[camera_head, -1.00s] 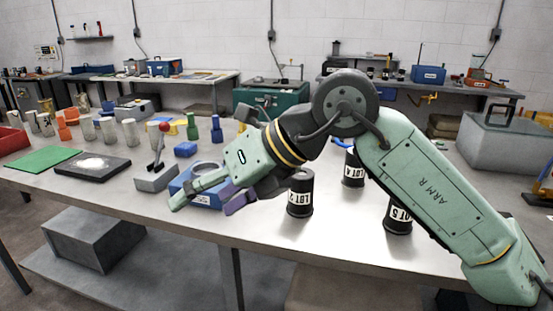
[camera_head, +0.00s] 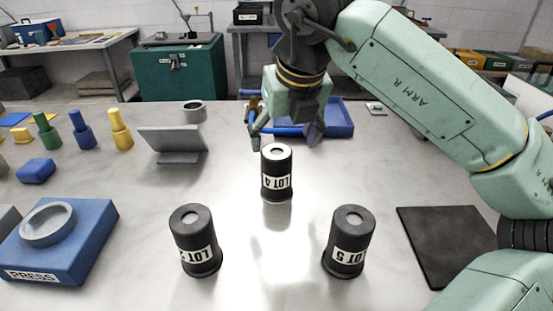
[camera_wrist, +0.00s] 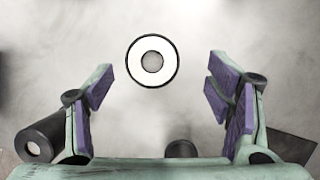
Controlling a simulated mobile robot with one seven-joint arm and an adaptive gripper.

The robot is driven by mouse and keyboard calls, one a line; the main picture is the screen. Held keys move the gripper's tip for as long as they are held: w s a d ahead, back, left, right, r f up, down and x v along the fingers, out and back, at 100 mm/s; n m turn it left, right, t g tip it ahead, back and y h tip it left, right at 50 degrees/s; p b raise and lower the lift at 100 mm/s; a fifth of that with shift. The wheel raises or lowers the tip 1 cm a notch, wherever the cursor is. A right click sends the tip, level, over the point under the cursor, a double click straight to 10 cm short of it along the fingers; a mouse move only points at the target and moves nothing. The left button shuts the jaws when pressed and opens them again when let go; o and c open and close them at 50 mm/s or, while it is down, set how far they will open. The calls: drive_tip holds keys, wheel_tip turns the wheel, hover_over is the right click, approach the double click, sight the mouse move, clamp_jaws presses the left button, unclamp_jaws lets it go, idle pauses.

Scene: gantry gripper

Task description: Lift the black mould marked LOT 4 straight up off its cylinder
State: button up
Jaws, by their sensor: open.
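The black mould marked LOT 4 (camera_head: 276,185) stands upright at the table's middle, its label upside down. In the wrist view, its top (camera_wrist: 135,60) is a thin dark rim around a white ring with a grey centre. My gripper (camera_head: 285,139) points down with its fingers spread, by the mould's top and seemingly a little behind it. In the wrist view, my gripper (camera_wrist: 160,78) has purple-padded fingers to both sides of the mould top, which sits slightly ahead of the tips and left of centre. No contact shows.
Two similar black moulds stand nearer, one at front left (camera_head: 196,245) and LOT 5 (camera_head: 348,245) at front right. A blue tray (camera_head: 340,118) lies behind my gripper. A blue press (camera_head: 70,245) is at left, a dark mat (camera_head: 450,245) at right. The table between the moulds is clear.

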sight(275, 169)
drive_tip(key=p+x, duration=0.1)
drive_tip(key=x, duration=0.2)
drive_tip(key=p+x, duration=0.1)
drive_tip(key=x, duration=0.2)
drive_tip(key=s+x, duration=0.1)
drive_tip(key=x, duration=0.2)
drive_tip(key=shift+w+a+f+p, duration=0.2)
drive_tip(key=shift+a+f+p, duration=0.1)
drive_tip(key=shift+f+p, duration=0.15)
drive_tip(key=shift+c, duration=0.5)
drive_tip(key=c, duration=1.2)
drive_tip(key=shift+o, duration=0.2)
wheel_tip(275, 169, up, 10)
drive_tip(key=shift+f+b, duration=0.2)
drive_tip(key=shift+b, duration=1)
drive_tip(key=shift+r, duration=0.25)
drive_tip(key=shift+r, duration=0.15)
